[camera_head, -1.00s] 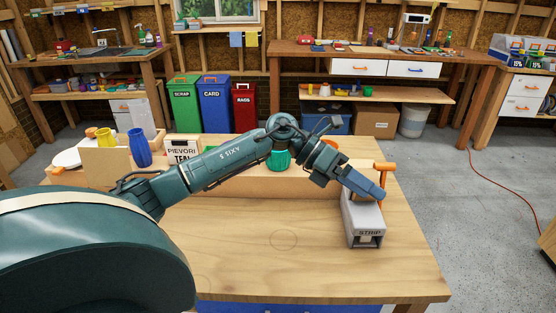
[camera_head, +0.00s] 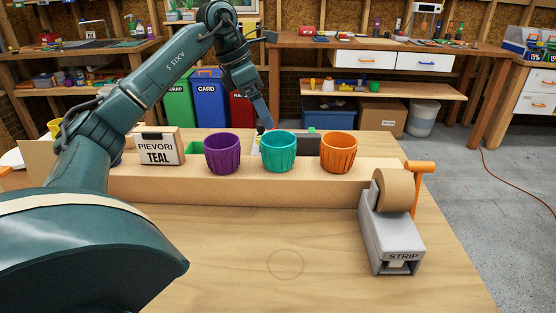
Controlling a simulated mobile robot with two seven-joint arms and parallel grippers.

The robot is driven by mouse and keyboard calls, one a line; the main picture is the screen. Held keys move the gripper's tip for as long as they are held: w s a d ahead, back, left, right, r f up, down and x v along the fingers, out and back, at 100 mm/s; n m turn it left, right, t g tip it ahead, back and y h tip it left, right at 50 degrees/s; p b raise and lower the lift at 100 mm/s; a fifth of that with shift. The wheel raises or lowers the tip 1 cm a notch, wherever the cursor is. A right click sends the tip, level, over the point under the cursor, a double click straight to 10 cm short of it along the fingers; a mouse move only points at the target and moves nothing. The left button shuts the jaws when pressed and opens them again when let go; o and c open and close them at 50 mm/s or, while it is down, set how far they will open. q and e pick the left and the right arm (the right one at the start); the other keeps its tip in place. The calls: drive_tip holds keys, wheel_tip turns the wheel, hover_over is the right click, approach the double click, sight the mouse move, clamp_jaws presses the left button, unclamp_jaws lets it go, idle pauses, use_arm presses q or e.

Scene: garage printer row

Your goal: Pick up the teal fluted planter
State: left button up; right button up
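The teal fluted planter (camera_head: 278,153) stands upright on a long cardboard ledge (camera_head: 240,192) on the wooden table. A purple fluted planter (camera_head: 222,154) stands to its left and an orange one (camera_head: 339,153) to its right, with small gaps. My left gripper (camera_head: 266,122) points down just above and slightly left of the teal planter's rim in the picture; its tip seems to be behind the planter. It does not hold the planter. Its fingers overlap, so I cannot tell whether they are open. My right gripper is not in view.
A grey tape dispenser (camera_head: 388,232) with a brown roll and orange handle stands at front right. The front of the table (camera_head: 240,255) is clear. Bins (camera_head: 212,98) stand behind.

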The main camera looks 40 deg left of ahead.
sight(281, 150)
use_arm(q)
drive_tip(key=x, duration=0.8)
drive_tip(key=b+x, duration=0.1)
drive_tip(key=x, duration=0.4)
drive_tip(key=shift+s+d, duration=0.15)
drive_tip(key=shift+s, duration=0.15)
drive_tip(key=shift+c, duration=0.6)
drive_tip(key=c, duration=1)
drive_tip(key=shift+r, duration=0.1)
